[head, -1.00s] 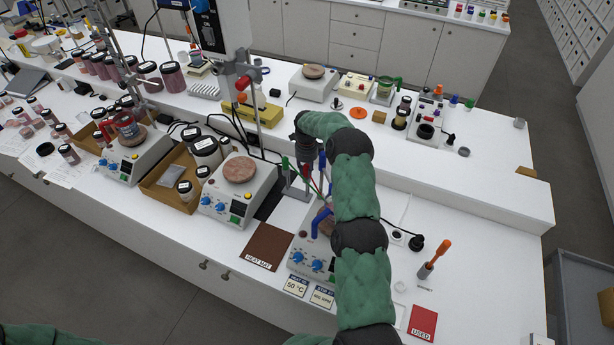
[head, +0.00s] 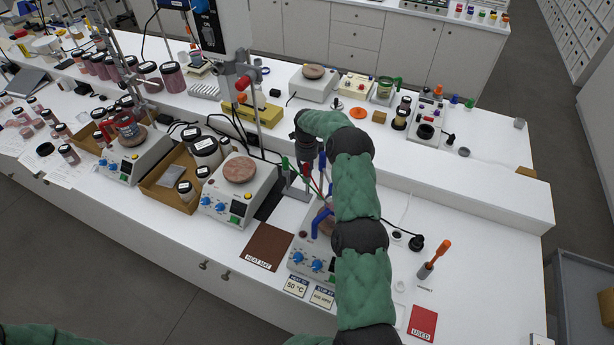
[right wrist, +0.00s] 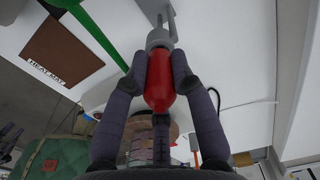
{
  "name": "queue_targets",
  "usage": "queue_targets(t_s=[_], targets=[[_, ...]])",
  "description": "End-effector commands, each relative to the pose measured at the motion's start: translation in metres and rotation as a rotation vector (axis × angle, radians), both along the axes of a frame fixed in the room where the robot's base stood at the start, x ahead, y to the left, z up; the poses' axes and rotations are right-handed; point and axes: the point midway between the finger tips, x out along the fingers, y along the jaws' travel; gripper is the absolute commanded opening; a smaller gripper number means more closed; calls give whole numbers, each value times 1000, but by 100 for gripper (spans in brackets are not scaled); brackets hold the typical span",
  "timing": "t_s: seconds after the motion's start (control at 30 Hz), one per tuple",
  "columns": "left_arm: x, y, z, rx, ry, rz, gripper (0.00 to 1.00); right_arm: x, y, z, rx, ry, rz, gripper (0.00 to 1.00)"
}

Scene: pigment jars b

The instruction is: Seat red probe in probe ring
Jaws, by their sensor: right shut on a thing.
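The red probe (right wrist: 160,82) is between the two fingers of my right gripper (right wrist: 160,62) in the right wrist view, and the fingers press on both its sides. Its far end meets a grey ring-like holder (right wrist: 158,38); I cannot tell whether it is inside or only against it. In the head view the red probe (head: 307,170) shows as a small red piece below my right wrist, between a green probe (head: 285,168) and a blue one (head: 322,162). My right arm hides much of that spot. My left gripper is out of view.
A stirrer hotplate (head: 305,262) stands under my right forearm, with a brown heat mat (head: 268,245) to its left. Another hotplate (head: 232,205) and a clamp stand (head: 258,110) are further left. The green probe (right wrist: 92,30) crosses close to the left finger.

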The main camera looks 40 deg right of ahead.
Motion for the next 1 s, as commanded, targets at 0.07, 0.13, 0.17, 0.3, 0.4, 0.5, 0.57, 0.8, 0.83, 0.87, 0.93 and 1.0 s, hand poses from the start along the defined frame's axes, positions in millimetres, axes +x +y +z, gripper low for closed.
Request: queue_targets(t_s=[0.07,0.13,0.17,0.3,0.4,0.5,0.57,0.8,0.83,0.87,0.93,1.0], targets=[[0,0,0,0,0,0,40,0,0,1,0,0,0,0],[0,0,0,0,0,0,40,0,0,2,0,0,0,0],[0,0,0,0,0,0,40,0,0,3,0,0,0,0],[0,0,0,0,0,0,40,0,0,4,0,0,0,0],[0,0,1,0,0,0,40,0,0,6,0,0,0,0],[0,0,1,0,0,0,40,0,0,7,0,0,0,0],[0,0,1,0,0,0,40,0,0,8,0,0,0,0],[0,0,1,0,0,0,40,0,0,11,0,0,0,0],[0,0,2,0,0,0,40,0,0,12,-1,0,0,0],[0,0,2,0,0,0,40,0,0,14,0,-1,0,0],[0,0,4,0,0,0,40,0,0,18,0,-1,0,0],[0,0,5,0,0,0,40,0,0,21,0,-1,0,0]])
